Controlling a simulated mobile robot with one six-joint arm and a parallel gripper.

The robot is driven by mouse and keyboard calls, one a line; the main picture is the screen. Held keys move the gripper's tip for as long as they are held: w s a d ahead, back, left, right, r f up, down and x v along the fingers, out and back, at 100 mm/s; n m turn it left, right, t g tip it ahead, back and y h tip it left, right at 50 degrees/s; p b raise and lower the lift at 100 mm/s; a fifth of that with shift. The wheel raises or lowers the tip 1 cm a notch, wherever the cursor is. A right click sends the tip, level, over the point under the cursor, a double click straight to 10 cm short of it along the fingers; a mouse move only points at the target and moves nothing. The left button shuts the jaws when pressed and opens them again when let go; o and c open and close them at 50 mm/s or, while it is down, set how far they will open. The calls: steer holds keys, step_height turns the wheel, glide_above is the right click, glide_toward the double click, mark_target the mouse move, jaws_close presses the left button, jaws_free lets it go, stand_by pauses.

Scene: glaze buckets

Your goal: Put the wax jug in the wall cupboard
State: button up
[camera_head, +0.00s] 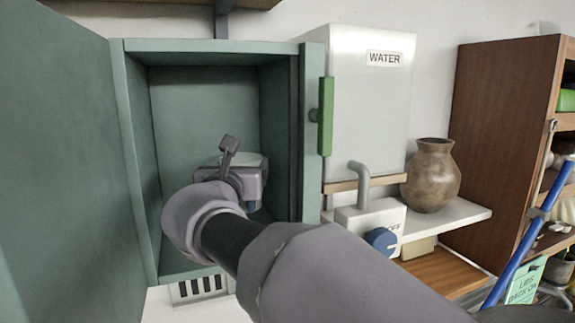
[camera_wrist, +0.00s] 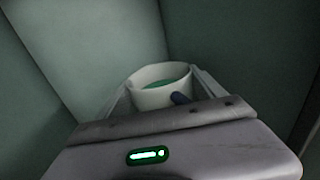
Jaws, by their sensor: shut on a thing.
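The wall cupboard (camera_head: 205,85) is green, with its door (camera_head: 60,160) swung open to the left. My arm reaches into it from the front right. My gripper (camera_wrist: 160,95) is inside the cupboard and shut on the wax jug (camera_wrist: 160,97), a whitish round vessel with green contents and a dark blue part at its near side. In the head view, only a pale rim and a bit of blue of the jug (camera_head: 252,160) show behind my wrist. The fingers are mostly hidden there. I cannot tell whether the jug's base touches the cupboard floor.
Right of the cupboard stand a white water tank (camera_head: 365,110), a tap box with a blue knob (camera_head: 381,240), and a brown vase (camera_head: 432,178) on a shelf (camera_head: 460,215). A brown bookcase (camera_head: 500,140) stands farther right. The cupboard's side walls are close to my gripper.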

steer(key=shift+w+f, duration=0.15)
steer(key=shift+f, duration=1.6)
steer(key=shift+f+b, duration=0.1)
steer(key=shift+b, duration=0.25)
steer(key=o, duration=2)
steer(key=shift+s, duration=0.45)
steer(key=s+b, duration=0.2)
steer(key=s, duration=0.9)
steer(key=shift+d, duration=0.35)
steer(key=shift+s, duration=0.1)
